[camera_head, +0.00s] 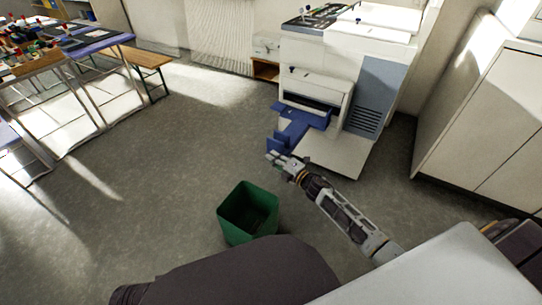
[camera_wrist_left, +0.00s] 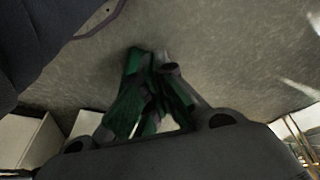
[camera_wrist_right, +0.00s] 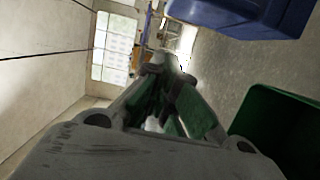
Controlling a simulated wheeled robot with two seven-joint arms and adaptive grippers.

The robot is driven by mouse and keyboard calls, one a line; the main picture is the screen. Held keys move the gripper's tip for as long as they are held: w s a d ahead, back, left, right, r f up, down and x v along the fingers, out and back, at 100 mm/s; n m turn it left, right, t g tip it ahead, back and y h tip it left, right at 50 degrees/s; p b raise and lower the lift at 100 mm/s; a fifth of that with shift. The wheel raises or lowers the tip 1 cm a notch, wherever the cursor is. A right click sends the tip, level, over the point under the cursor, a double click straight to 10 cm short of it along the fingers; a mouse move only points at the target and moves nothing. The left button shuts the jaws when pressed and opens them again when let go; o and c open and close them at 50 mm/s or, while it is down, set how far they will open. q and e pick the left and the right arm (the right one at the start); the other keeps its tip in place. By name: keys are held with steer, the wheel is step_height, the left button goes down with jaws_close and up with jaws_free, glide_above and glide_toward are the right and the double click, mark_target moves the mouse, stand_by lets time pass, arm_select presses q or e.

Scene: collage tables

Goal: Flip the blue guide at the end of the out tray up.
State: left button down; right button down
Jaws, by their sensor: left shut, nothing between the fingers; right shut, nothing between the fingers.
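The copier's blue out tray (camera_head: 303,117) sticks out from the front of the white copier in the head view. A blue guide (camera_head: 277,143) is at its near left end. It looks like a small raised plate, but its exact tilt is hard to tell. My right gripper (camera_head: 272,157) is shut and empty, just in front of and below the guide; I cannot tell whether they touch. In the right wrist view its fingers (camera_wrist_right: 162,65) are together, and a blue part (camera_wrist_right: 245,12) fills the top right. My left gripper (camera_wrist_left: 152,58) is shut and empty over bare floor, outside the head view.
The white copier (camera_head: 317,58) has a pale flap (camera_head: 335,155) below the tray. A green bin (camera_head: 248,212) stands on the floor near my right arm; it also shows in the right wrist view (camera_wrist_right: 280,130). A white cabinet (camera_head: 475,130) is at right.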

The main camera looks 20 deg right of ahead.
arm_select(q)
steer(key=shift+a+f+p, duration=0.25)
steer(key=shift+f+p, duration=0.5)
steer(key=shift+f, duration=0.5)
arm_select(e)
steer(key=v, duration=0.8)
arm_select(q)
steer(key=shift+s+g, duration=0.1)
steer(key=shift+g, duration=0.2)
steer(key=shift+d+r, duration=0.1)
arm_select(e)
steer(key=shift+w, duration=0.1)
